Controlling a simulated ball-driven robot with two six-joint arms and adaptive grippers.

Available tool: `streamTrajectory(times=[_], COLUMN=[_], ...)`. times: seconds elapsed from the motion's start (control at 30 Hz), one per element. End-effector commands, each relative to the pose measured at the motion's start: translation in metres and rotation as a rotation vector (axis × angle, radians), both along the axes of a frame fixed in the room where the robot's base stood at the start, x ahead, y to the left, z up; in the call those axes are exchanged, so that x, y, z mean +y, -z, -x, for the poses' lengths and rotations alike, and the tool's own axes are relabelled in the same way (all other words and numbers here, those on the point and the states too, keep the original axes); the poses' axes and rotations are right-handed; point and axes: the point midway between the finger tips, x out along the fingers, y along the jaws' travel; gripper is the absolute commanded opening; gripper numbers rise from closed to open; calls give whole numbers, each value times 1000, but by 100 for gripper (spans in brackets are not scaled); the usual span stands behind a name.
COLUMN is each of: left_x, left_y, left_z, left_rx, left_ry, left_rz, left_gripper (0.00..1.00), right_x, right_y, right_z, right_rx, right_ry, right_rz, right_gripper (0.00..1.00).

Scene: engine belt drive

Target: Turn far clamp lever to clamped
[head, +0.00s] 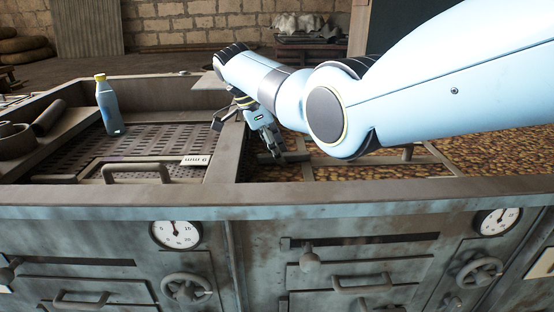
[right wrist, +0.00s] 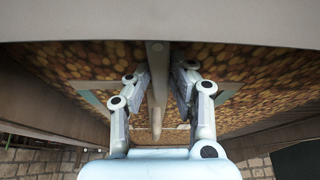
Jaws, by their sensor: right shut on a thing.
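My right gripper (head: 266,143) reaches down over the right-hand bay of the metal bench, beside the central divider. In the right wrist view its two fingers (right wrist: 157,90) stand on either side of a grey lever-like bar (right wrist: 156,118), and the gripper is shut on it. I take this bar to be the far clamp lever. The fingers and arm hide most of it in the head view, so its angle and whether it is clamped cannot be told. My left gripper is not in view.
A blue bottle (head: 109,108) stands on the perforated plate in the left bay. A bar handle (head: 137,168) is near that bay's front. The bench's front rim (head: 330,192) runs across below, above dials and handwheels. The right bay has a brown mottled floor (head: 430,152).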

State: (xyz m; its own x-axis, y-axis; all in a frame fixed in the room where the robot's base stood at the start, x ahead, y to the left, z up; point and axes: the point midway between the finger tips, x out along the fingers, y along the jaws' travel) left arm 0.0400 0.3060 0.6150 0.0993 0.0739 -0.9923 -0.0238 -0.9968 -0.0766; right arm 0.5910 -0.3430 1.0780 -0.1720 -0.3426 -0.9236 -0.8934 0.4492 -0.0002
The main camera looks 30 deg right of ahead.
Motion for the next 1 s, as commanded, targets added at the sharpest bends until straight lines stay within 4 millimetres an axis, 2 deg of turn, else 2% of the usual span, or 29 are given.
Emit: streamTrajectory(times=[0.2,0.73,0.77,0.9,1.0], left_x=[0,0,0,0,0], left_y=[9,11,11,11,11], left_z=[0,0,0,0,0], left_rx=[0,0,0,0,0], left_ry=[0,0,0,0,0], left_rz=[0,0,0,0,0], left_gripper=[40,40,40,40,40], right_x=[-1,-1,-1,-1,-1], right_y=[1,-1,-1,0,0], right_z=[-2,-2,-2,-2,-1], right_rx=[-2,-3,-3,-2,-1], right_ry=[63,83,83,83,83], right_rz=[-1,-1,-1,-1,-1], right_gripper=[0,0,24,42,42])
